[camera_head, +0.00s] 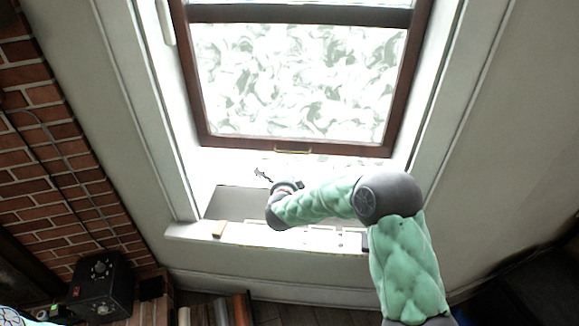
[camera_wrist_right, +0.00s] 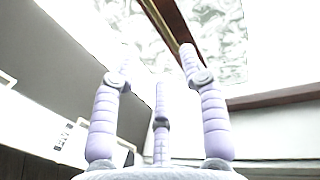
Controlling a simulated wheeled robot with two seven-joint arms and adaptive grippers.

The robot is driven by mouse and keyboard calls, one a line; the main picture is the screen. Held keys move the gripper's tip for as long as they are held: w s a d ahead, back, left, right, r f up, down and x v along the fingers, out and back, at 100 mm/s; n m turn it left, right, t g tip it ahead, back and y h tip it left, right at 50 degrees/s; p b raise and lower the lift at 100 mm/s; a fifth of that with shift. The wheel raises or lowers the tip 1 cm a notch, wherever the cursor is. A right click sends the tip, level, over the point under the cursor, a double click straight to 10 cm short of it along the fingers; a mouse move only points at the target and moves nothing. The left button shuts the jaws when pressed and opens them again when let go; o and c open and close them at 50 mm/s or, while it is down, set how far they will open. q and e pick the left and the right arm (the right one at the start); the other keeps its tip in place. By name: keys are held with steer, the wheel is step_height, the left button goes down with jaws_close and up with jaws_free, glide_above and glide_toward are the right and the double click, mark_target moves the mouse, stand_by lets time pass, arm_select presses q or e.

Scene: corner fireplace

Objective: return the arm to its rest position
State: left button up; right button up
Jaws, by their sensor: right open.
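My right arm, in a green padded sleeve, reaches up from the lower right in the head view and bends left across the window sill (camera_head: 320,236). Its wrist end is over the sill, below the window. In the wrist view my right gripper (camera_wrist_right: 157,72) shows lilac ribbed fingers spread apart, with nothing between them. In the head view the fingers are mostly hidden by the wrist. My left gripper is not in view.
The window's brown frame (camera_head: 290,149) stands just beyond the wrist. A small tan block (camera_head: 218,229) lies on the sill's left end. A black box (camera_head: 101,287) stands at lower left by the brick wall (camera_head: 52,185). Upright books (camera_head: 222,312) are at the bottom.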

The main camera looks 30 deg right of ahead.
steer(key=shift+s+a, duration=0.15)
steer(key=shift+s, duration=0.1)
stand_by(0.4)
steer(key=s+a+f+n+g+y, duration=0.1)
steer(key=s+a+f+n+y, duration=0.3)
steer(key=f, duration=0.4)
steer(key=s+a+f+n+g+y, duration=0.2)
steer(key=a+f+n, duration=0.35)
steer(key=f, duration=0.25)
steer(key=s+a+f+n+g+y, duration=0.1)
steer(key=s+a+f+n+y, duration=0.2)
steer(key=a+f, duration=0.45)
steer(key=s+a+f+n+g+y, duration=0.1)
steer(key=s+a+f+n+g, duration=0.1)
steer(key=s, duration=0.6)
steer(key=s+a+f+n+g+y, duration=0.1)
steer(key=s+a+f+n+g, duration=0.2)
steer(key=s+a+f+n, duration=0.2)
steer(key=s+a+f+n+g+y, duration=0.2)
steer(key=s+f, duration=0.3)
steer(key=s, duration=0.6)
steer(key=shift+a+n+g, duration=0.65)
steer(key=shift+a+g, duration=0.05)
steer(key=shift+a, duration=0.1)
